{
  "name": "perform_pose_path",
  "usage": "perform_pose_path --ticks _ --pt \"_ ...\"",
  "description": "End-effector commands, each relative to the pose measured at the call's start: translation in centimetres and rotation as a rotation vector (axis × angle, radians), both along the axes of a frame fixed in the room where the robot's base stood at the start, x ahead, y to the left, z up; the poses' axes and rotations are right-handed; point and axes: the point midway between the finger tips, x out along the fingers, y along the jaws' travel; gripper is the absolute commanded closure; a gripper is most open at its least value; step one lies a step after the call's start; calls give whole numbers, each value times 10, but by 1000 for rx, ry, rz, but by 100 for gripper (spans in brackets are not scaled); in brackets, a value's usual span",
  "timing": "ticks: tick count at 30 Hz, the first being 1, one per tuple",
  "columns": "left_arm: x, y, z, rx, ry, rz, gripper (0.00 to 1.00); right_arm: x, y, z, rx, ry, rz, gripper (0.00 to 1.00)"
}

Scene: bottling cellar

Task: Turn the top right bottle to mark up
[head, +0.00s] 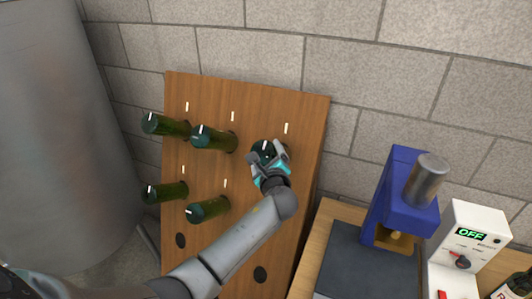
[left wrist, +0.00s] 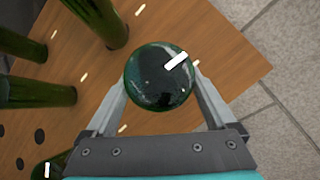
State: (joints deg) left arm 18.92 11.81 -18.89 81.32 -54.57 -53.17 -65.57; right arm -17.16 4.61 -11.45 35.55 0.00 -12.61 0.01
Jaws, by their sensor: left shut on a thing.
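The top right bottle (head: 262,147) is dark green and sticks out of the wooden rack (head: 312,135), base towards me. My left gripper (head: 268,160) is shut on it, one finger on each side. In the left wrist view the bottle's round base (left wrist: 155,85) sits between the fingers (left wrist: 160,92). Its white mark (left wrist: 177,60) runs from near the middle to the upper right edge. A pale tick (left wrist: 196,63) on the board shows just past that edge; in the head view one tick (head: 286,128) is above this bottle. My right gripper is out of view.
Several other green bottles stick out to the left, the nearest being the top middle one (head: 213,138). A large grey tank (head: 65,130) is at the left.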

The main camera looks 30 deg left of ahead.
Motion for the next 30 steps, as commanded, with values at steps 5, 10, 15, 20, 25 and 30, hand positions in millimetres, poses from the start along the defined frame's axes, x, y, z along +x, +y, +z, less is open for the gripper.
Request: perform_pose_path --ticks 5,10,15,20,25,30 --pt "0 0 0 -27 -1 22 66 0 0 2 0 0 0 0" --pt "0 0 0 -33 -2 27 66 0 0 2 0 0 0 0" --pt "0 0 0 -33 -2 27 66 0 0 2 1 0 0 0" --pt "0 0 0 -32 -2 26 3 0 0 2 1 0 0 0" --pt "0 0 0 -32 -2 26 0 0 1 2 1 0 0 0" --pt "-2 -1 0 -31 -2 25 0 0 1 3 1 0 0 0"
